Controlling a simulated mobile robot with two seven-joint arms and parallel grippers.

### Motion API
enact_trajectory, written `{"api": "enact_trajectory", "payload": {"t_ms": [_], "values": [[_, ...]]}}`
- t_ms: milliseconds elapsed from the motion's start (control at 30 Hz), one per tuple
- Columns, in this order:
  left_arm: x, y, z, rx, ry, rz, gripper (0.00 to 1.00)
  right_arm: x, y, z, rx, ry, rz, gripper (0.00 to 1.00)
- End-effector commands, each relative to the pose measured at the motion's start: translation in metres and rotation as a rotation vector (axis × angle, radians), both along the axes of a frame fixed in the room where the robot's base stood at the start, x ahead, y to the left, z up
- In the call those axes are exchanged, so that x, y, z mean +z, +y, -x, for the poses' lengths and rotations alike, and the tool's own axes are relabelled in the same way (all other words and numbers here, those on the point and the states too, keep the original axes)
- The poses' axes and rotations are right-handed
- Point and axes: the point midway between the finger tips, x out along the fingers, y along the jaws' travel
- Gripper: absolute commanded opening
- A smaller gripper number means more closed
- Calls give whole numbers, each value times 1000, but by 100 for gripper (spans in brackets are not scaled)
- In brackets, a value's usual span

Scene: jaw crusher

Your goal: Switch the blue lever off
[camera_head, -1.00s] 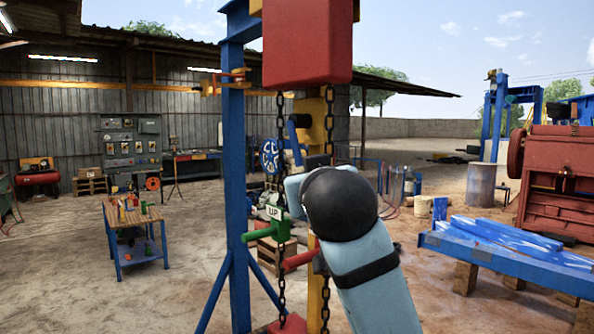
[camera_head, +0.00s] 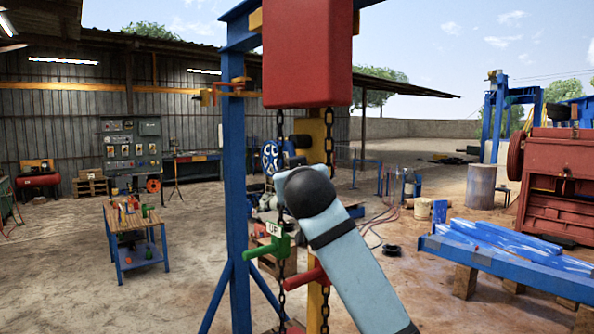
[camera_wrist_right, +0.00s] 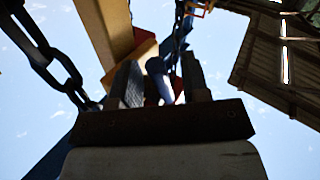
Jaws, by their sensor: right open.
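My right arm comes in from the right in the head view. Its light-blue wrist covers its own fingers there and part of the yellow post (camera_head: 311,150) behind. In the right wrist view my right gripper (camera_wrist_right: 161,80) is open, its two dark fingers apart. A small blue lever with a rounded end (camera_wrist_right: 156,66) shows between the fingers. I cannot tell whether they touch it. In the head view the lever is not clearly seen behind my wrist. My left gripper is not in view.
A red block (camera_head: 307,55) hangs above my wrist, with chains (camera_head: 329,140) beside it. A green handle (camera_head: 268,243) and a red handle (camera_head: 306,277) sit just below. A blue post (camera_head: 236,170) stands to the left. A chain (camera_wrist_right: 55,65) is close in the wrist view.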

Motion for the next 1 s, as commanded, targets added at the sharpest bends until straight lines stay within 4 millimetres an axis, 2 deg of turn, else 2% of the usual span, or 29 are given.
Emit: {"api": "enact_trajectory", "payload": {"t_ms": [333,367,500,533,767,1000], "values": [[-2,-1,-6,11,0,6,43,0,0,-5,1,-1,0,42],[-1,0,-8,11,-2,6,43,0,0,-5,1,-1,0,38],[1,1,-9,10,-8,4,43,0,1,-4,1,-1,0,5],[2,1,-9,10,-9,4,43,0,1,-4,1,-1,0,0],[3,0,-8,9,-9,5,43,1,0,-3,0,13,10,0],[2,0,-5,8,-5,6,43,11,-8,9,0,193,139,0]]}}
